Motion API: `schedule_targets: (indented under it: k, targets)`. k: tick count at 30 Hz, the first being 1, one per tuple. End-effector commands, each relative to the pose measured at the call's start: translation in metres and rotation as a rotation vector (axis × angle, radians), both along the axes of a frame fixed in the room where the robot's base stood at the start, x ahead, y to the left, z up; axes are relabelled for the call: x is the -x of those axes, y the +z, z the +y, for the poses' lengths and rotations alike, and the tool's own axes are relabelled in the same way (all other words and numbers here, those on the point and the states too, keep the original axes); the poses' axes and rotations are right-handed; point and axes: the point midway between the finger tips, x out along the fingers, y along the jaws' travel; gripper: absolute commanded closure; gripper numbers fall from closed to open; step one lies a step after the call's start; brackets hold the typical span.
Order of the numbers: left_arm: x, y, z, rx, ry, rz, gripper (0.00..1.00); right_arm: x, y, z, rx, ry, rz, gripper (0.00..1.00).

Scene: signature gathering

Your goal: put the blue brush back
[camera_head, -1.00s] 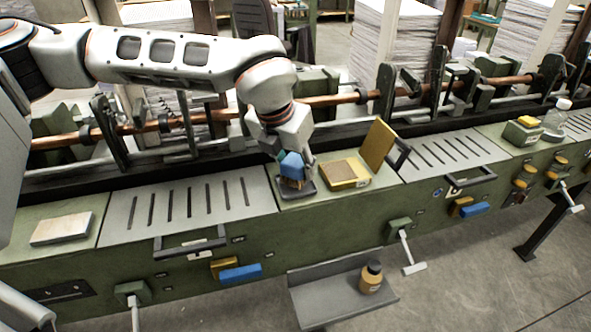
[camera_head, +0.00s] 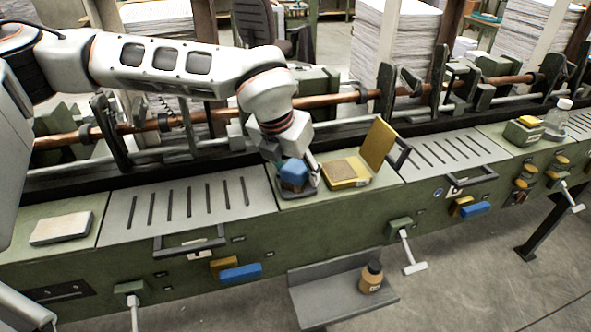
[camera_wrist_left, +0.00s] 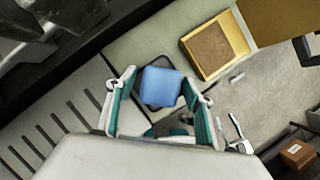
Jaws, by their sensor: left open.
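The blue brush (camera_head: 293,172) sits on a small dark tray (camera_head: 311,190) on the green machine top. In the left wrist view its blue top (camera_wrist_left: 160,87) lies between the two teal-lined fingers of my left gripper (camera_wrist_left: 158,80). The fingers are spread apart, with a gap visible on the brush's left; contact on the right is hard to tell. The dark tray (camera_wrist_left: 148,64) also shows around the brush in the wrist view. My right gripper is not in view.
An open yellow box (camera_head: 345,173) with a brown pad stands just right of the tray, its lid raised. Slotted grey plates (camera_head: 190,208) lie on both sides. A copper-coloured bar runs behind.

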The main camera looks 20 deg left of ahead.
Motion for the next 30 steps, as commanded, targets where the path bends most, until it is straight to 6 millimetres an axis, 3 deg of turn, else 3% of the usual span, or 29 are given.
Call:
schedule_targets:
  k: [18,30]
  targets:
    - [0.039,0.100,0.008,0.001,0.000,-0.005,0.48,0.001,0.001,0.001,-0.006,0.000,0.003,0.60]
    - [0.046,0.113,0.008,0.000,-0.001,-0.001,0.48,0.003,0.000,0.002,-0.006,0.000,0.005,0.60]
